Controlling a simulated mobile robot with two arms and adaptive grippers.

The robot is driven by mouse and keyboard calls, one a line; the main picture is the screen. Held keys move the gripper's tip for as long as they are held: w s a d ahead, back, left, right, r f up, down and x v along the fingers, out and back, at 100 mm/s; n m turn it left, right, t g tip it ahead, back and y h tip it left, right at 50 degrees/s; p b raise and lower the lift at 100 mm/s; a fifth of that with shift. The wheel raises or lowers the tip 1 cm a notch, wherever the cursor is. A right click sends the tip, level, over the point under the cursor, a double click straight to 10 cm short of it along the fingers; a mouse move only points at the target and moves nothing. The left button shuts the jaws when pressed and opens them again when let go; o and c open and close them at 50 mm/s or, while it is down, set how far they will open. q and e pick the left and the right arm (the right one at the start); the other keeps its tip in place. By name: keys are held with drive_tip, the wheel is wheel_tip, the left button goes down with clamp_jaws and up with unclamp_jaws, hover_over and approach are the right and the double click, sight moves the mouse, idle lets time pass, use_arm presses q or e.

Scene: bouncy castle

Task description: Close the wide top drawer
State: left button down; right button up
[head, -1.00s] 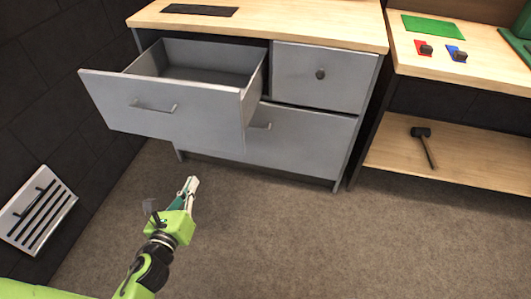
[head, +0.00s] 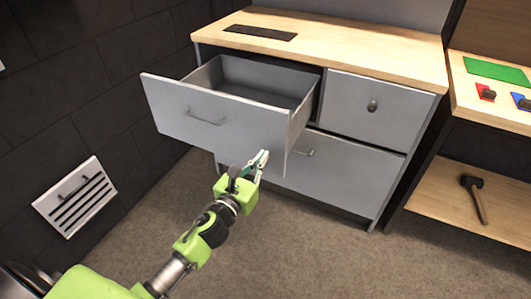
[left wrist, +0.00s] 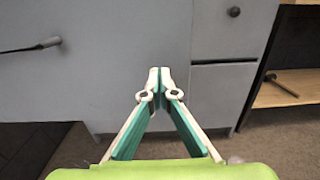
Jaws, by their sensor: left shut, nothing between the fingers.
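The wide top drawer (head: 215,121) of the grey cabinet is pulled far out, and its empty inside shows. Its bar handle (head: 206,117) is on the front panel, and a handle also shows at the left of the left wrist view (left wrist: 30,47). My left gripper (head: 262,156) is shut and empty, in front of the lower right part of the drawer front in the head view. In the left wrist view its fingertips (left wrist: 160,73) meet before grey panels. I cannot tell whether they touch the drawer. My right gripper is out of view.
Below is a shut wide drawer (head: 335,172), and at right a shut small drawer (head: 377,106) with a round knob. A shelf unit with a hammer (head: 474,198) stands at right. A wall vent (head: 75,197) is at left. Carpet (head: 300,250) in front is clear.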

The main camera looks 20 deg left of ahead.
use_arm(q)
drive_tip(key=shift+w, duration=1)
drive_tip(key=shift+w+d, duration=0.1)
drive_tip(key=shift+w, duration=0.25)
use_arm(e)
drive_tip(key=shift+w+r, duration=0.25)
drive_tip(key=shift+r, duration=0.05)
